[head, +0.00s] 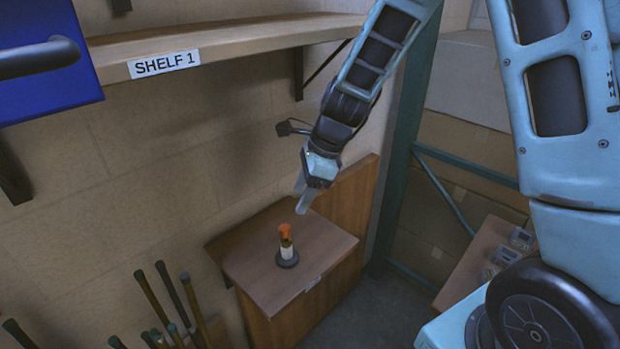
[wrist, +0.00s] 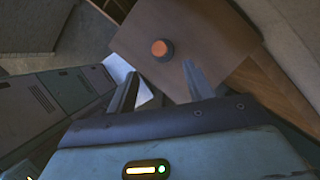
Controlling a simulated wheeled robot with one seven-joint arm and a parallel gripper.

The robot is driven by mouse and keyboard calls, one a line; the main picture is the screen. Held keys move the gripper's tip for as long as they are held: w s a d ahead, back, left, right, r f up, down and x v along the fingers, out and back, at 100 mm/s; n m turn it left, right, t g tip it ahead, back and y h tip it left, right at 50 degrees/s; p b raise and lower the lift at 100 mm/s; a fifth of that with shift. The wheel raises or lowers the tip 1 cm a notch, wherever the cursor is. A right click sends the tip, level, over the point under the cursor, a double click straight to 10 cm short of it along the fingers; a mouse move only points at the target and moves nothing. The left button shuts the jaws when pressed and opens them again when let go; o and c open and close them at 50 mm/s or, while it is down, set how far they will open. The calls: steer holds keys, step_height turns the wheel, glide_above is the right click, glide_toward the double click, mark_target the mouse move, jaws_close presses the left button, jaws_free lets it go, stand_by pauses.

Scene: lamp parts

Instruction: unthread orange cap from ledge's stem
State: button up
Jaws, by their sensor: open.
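The orange cap (head: 285,231) sits on top of a pale upright stem (head: 287,250) with a dark round base, standing on the wooden ledge (head: 325,240). In the wrist view the orange cap (wrist: 160,48) shows from above, with the dark base (wrist: 169,54) around it. My gripper (head: 302,196) is open and empty, above the cap and a little to its right in the head view. In the wrist view my gripper's fingertips (wrist: 160,72) are spread apart, with the cap beyond them. They do not touch the cap.
A shelf (head: 230,42) labelled SHELF 1 runs along the wall above, with a blue box (head: 45,60) at the left. Several upright poles (head: 170,295) stand left of the ledge. A green metal post (head: 402,150) rises at the right. The ledge top around the stem is clear.

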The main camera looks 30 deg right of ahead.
mark_target(286, 226)
steer(key=x, duration=0.8)
steer(key=shift+a+f, duration=0.15)
steer(key=shift+f, duration=0.25)
jaws_close()
steer(key=shift+r+p, duration=0.9)
steer(key=shift+p, duration=0.2)
steer(key=shift+r+p, duration=0.8)
steer(key=shift+r, duration=0.05)
